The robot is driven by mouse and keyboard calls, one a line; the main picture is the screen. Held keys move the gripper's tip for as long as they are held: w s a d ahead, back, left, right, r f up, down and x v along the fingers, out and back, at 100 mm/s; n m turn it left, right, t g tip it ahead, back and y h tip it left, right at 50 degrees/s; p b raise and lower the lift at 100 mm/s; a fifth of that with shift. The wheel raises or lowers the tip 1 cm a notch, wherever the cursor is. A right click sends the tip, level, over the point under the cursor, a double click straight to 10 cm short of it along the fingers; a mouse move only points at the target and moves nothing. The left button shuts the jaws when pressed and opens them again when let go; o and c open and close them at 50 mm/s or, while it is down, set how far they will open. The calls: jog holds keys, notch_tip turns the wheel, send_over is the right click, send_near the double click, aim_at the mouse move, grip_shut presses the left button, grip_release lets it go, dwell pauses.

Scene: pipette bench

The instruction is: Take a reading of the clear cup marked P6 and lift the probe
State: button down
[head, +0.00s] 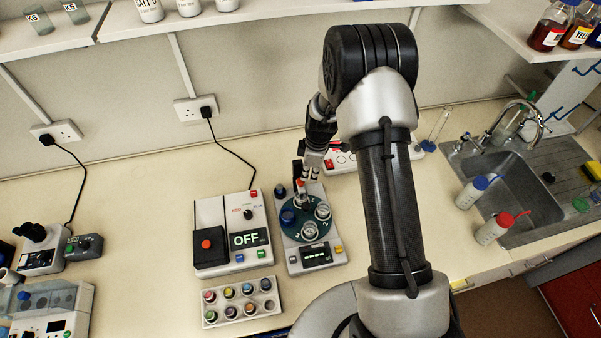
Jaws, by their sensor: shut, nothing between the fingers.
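A small white instrument (318,258) with a dark green round turntable (289,231) stands mid-bench. Clear cups sit on the turntable, one at the right (323,211) and one at the front (309,230). A blue-topped item (288,216) is at its left. No P6 mark is legible. A dark upright part (297,171) with an orange piece (300,184) rises at the back; I cannot tell whether it is the probe. The instrument's display (316,254) shows dashes. My gripper (311,176) is shut and empty above the instrument's back, close to the upright part.
Left of the instrument is a box with an OFF display (250,238) and a black lid with a red knob (206,244). A rack of coloured vials (240,312) lies in front. A white device (342,158) is partly behind my arm. The sink (520,180) is right.

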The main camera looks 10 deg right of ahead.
jog(key=shift+s+d+r, duration=0.15)
jog(key=shift+s+d, duration=0.05)
jog(key=shift+d, duration=0.25)
notch_tip(320, 180, up, 12)
jog(key=d, duration=0.1)
jog(key=shift+s, duration=0.25)
dwell(0.5)
